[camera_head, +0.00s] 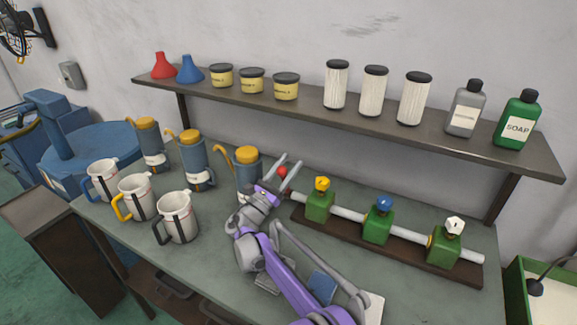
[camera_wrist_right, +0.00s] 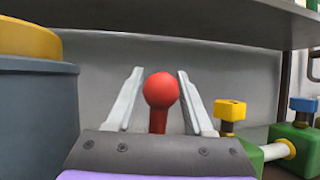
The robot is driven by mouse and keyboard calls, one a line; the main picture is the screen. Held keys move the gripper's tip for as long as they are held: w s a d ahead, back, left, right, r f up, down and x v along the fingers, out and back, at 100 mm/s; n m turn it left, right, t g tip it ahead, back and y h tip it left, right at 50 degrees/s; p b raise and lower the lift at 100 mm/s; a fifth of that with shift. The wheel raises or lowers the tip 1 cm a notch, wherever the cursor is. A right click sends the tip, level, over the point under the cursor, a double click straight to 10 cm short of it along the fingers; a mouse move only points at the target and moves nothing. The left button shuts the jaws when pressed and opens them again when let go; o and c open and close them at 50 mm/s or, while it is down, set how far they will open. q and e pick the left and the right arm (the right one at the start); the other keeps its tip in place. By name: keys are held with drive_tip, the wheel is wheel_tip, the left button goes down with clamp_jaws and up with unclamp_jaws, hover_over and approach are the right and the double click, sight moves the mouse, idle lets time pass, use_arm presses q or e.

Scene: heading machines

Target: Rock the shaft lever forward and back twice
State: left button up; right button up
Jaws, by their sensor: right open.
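The shaft lever's red ball knob (camera_head: 283,172) stands at the left end of a horizontal grey shaft (camera_head: 348,213). The shaft runs through green blocks on a dark base (camera_head: 400,249). My right gripper (camera_head: 282,170) is open, with its fingers on either side of the knob. In the right wrist view, the red knob (camera_wrist_right: 161,90) and its red stem sit between the two open fingers (camera_wrist_right: 158,95), with visible gaps on both sides. The lower lever is hidden behind my gripper. My left gripper is not in view.
An oil can (camera_head: 245,170) with a yellow top stands close left of my right gripper. Several mugs and more oil cans are further left. A green block (camera_head: 320,204) with a yellow cap is just right. A shelf (camera_head: 340,115) with jars and bottles hangs behind.

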sight(280, 175)
drive_tip(key=shift+s+a+f, duration=0.25)
drive_tip(key=v, duration=0.3)
drive_tip(key=shift+a+r+b, duration=0.1)
drive_tip(key=shift+r+b, duration=0.05)
drive_tip(key=shift+b, duration=0.25)
drive_tip(key=s+a, duration=0.6)
drive_tip(key=s, duration=0.3)
drive_tip(key=shift+s+b, duration=0.15)
drive_tip(key=shift+b, duration=0.3)
drive_tip(key=shift+a+r, duration=0.1)
